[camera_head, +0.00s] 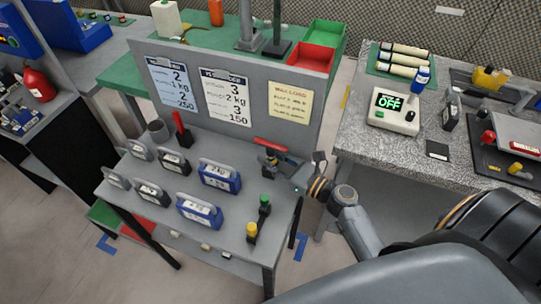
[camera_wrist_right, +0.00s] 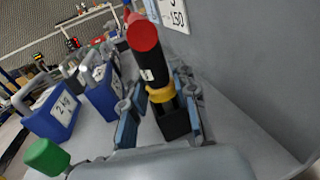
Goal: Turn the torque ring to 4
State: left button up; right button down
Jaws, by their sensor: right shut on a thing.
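A torque tool with a red handle bar (camera_head: 270,143) stands at the right end of the grey walled bench. Its red end (camera_wrist_right: 143,33) and black body (camera_wrist_right: 150,66) fill the middle of the right wrist view. Below the body is a yellow torque ring (camera_wrist_right: 160,94), above a black block (camera_wrist_right: 172,120). My right gripper (camera_wrist_right: 162,112) is shut on the torque ring, with one finger on each side. In the head view my right gripper (camera_head: 284,167) reaches the tool from the right. The ring's setting cannot be read. My left gripper is out of view.
Several labelled blue and grey weights (camera_head: 220,176) stand left of the tool. A green-topped piece (camera_head: 264,202) and a yellow-topped piece (camera_head: 252,230) stand in front. A back panel with printed sheets (camera_head: 224,98) rises close behind. A device reading OFF (camera_head: 391,102) is on the right table.

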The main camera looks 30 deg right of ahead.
jog(key=m+t+h, duration=0.1)
jog(key=m+h, duration=0.1)
jog(key=h, duration=0.1)
jog(key=shift+a, duration=0.1)
jog(key=shift+m+t+h+b, duration=0.35)
jog(key=shift+m+h, duration=0.65)
jog(key=shift+h, duration=0.5)
jog(key=c, duration=1)
grip_release()
jog(key=shift+y, duration=0.4)
